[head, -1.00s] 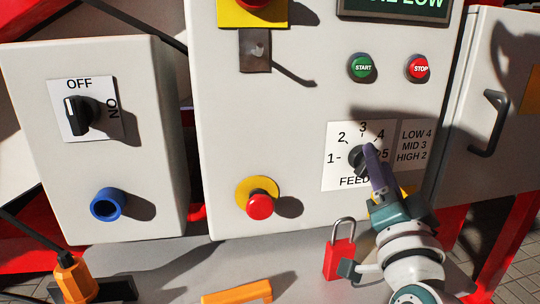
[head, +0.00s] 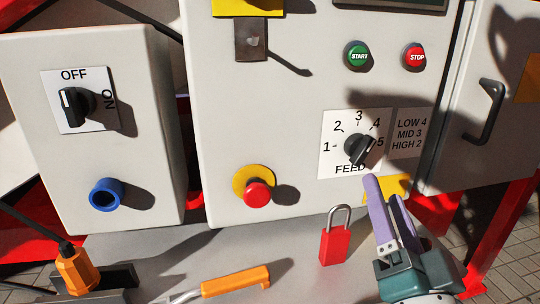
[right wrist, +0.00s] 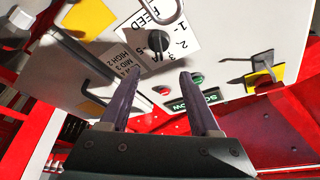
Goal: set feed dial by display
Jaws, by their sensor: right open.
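The feed dial (head: 359,148) is a black knob on a white plate marked 1 to 5. Its handle is slanted; I cannot tell surely which number it points at. It also shows in the right wrist view (right wrist: 157,46). The label beside it (head: 411,133) reads LOW 4, MID 3, HIGH 2. The display (head: 392,3) is cut off at the top; in the right wrist view (right wrist: 189,104) its green text ends in OW, partly behind a finger. My right gripper (head: 384,189) is open and empty, below the dial and apart from it. My left gripper is out of view.
Green START (head: 358,56) and red STOP (head: 414,56) buttons sit above the dial. A red emergency button (head: 257,194) is to its left. A red padlock (head: 334,243) and an orange handle (head: 236,282) are below. A door handle (head: 486,112) is at right.

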